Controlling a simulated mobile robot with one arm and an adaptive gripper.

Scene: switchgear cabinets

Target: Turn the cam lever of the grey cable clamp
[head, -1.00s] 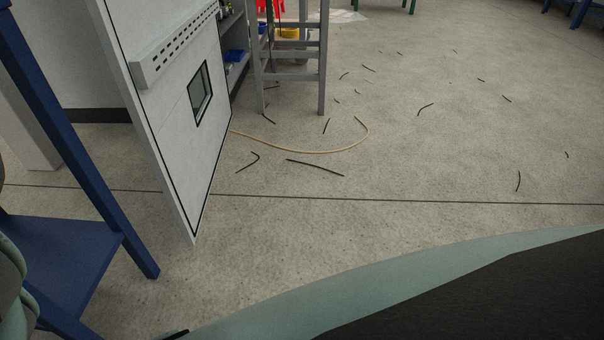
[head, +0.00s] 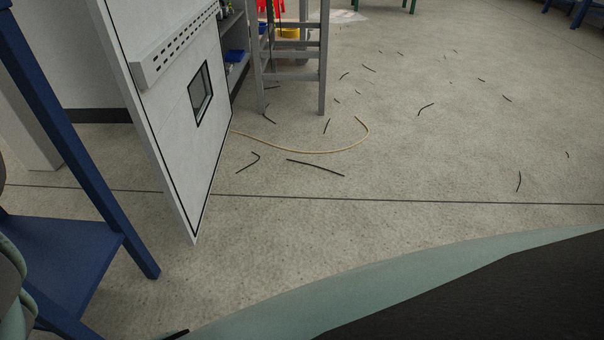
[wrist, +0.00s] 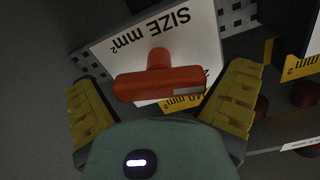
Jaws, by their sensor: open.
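In the wrist view a red-orange T-shaped handle (wrist: 160,82) stands out between the fingers of my gripper (wrist: 163,78). The handle's stem runs back toward a white plate marked "SIZE mm²" (wrist: 180,35), which appears upside down. I cannot make out a grey clamp body; the handle, my gripper and the dark surroundings may hide it. The gripper and the handle are not visible in the head view.
In the wrist view yellow size labels (wrist: 300,66) and dark red round parts (wrist: 304,94) lie at the right. In the head view a white cabinet door (head: 165,110) stands open beside a blue frame (head: 65,260). A grey stand (head: 322,80) is behind. Cable scraps (head: 315,167) litter the floor.

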